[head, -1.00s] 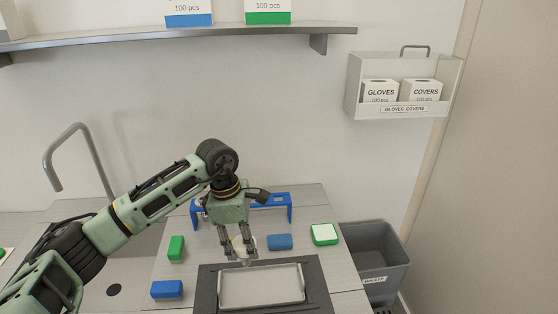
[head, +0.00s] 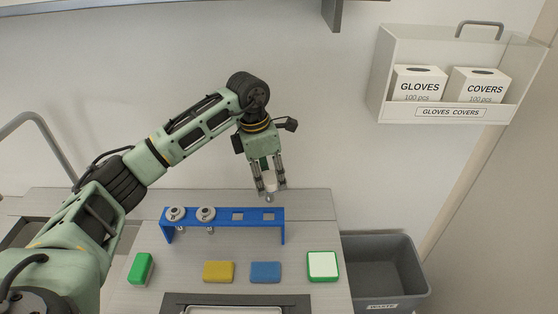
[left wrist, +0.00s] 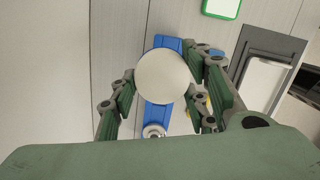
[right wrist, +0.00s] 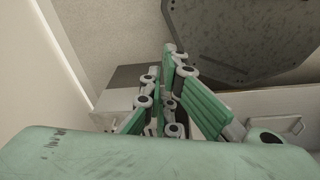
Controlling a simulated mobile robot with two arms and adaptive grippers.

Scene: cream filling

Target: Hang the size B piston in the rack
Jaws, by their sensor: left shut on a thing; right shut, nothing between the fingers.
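A blue rack (head: 222,214) stands on the counter. Two pistons hang in its left slots, a leftmost one (head: 175,213) and a second one (head: 206,214); its two right slots look empty. My left gripper (head: 270,190) is shut on a pale piston (head: 270,184) and holds it above and just behind the rack's right end. In the left wrist view its round pale top (left wrist: 162,76) sits between the fingers and covers part of the rack (left wrist: 158,118). No size mark on it is readable. My right gripper (right wrist: 158,115) is shut and empty, away from the rack.
Green (head: 141,268), yellow (head: 218,271) and blue (head: 265,272) blocks lie in front of the rack, with a green-and-white block (head: 322,266) to the right. A tray (head: 180,300) is at the front. A grey waste bin (head: 385,270) stands right of the counter.

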